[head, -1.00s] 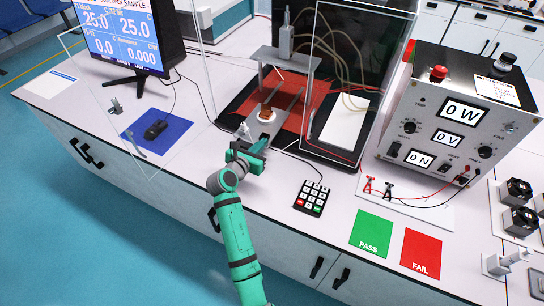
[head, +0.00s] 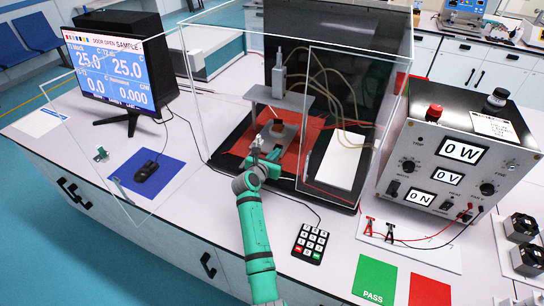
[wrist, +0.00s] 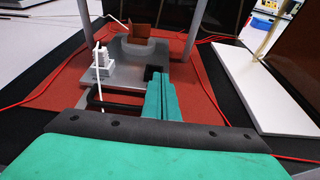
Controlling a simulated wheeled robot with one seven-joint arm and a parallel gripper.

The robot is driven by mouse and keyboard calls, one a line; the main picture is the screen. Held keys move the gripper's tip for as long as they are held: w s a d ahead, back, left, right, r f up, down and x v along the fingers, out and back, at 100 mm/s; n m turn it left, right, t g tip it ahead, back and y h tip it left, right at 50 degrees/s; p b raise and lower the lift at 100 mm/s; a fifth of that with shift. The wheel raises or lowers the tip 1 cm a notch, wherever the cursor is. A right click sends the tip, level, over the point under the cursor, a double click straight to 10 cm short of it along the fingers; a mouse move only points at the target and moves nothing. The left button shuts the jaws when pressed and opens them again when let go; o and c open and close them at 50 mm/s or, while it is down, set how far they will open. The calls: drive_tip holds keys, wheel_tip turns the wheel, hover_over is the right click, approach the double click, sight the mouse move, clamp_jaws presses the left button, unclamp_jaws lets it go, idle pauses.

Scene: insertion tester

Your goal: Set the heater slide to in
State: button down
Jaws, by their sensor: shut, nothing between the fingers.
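The heater slide is a grey plate (wrist: 125,72) with a copper-brown block (wrist: 145,36) at its far end. It lies over the red mat inside the clear enclosure; the block also shows in the head view (head: 278,125). A white fitting (wrist: 102,66) stands on the plate's left side, and a dark bar handle (wrist: 96,96) shows at its near end. My gripper (wrist: 158,80) is shut and empty, its teal fingertips over the near right part of the plate by a dark square opening. I cannot tell whether they touch it. In the head view my gripper (head: 262,162) partly hides the slide's near end.
Uprights and a top plate (head: 282,97) surround the slide. A white board (head: 344,160) lies to the right, and red cables cross the mat. The clear door (head: 118,170) stands open at left. A keypad (head: 310,242) sits in front.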

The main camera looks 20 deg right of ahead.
drive_tip(key=shift+d+r, duration=0.15)
drive_tip(key=shift+d, duration=0.2)
drive_tip(key=shift+a, duration=0.1)
drive_tip(key=shift+a, duration=0.3)
drive_tip(key=f+v, duration=0.1)
drive_tip(key=v, duration=1.2)
drive_tip(key=shift+s+a+f, duration=0.2)
drive_tip(key=shift+s+a, duration=0.05)
drive_tip(key=shift+a, duration=0.15)
